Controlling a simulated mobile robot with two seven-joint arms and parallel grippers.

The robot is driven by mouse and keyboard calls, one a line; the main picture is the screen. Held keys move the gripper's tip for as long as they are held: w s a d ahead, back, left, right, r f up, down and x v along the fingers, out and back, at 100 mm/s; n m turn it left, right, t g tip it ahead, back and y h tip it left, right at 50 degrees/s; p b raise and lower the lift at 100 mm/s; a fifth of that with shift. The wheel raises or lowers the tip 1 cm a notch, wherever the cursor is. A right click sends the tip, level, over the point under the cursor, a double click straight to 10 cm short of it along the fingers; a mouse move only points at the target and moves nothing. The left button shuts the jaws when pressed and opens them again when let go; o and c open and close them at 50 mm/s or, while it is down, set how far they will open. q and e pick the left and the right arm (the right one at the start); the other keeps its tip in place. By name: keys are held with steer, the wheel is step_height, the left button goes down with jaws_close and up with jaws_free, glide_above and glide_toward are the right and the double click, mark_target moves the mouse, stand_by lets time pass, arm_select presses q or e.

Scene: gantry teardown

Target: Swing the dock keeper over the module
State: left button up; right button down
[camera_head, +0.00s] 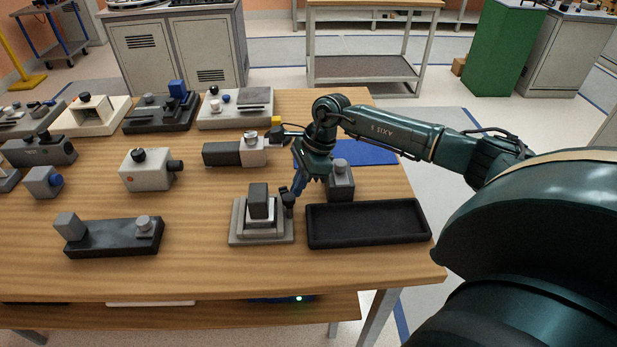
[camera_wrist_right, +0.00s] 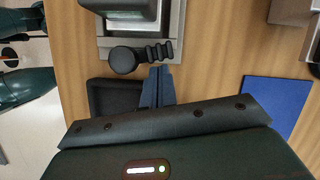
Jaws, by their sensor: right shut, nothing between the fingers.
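The dock (camera_head: 240,238) is a light grey stepped base near the front of the table. The module (camera_head: 260,200), a dark grey block, stands upright in it. The dock keeper (camera_head: 289,199) is a small black piece at the dock's right side. In the right wrist view the keeper (camera_wrist_right: 124,60) has a round pivot and a ridged arm pointing away from the pivot, beside the module (camera_wrist_right: 125,8) rather than across it. My right gripper (camera_wrist_right: 158,70) is shut and empty, its blue-grey fingertips close to the ridged arm; contact is unclear. My left gripper is out of view.
A black tray (camera_head: 368,242) lies right of the dock, with a grey block with a knob (camera_head: 341,180) behind it. A blue mat (camera_head: 370,152) lies further back. A black fixture (camera_head: 110,240) stands to the left. Bare wood lies between the fixture and dock.

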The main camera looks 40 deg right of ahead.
stand_by(0.4)
steer(key=shift+w+a+b, duration=0.1)
steer(key=shift+b, duration=0.3)
steer(key=shift+n, duration=0.3)
steer(key=shift+w, duration=0.1)
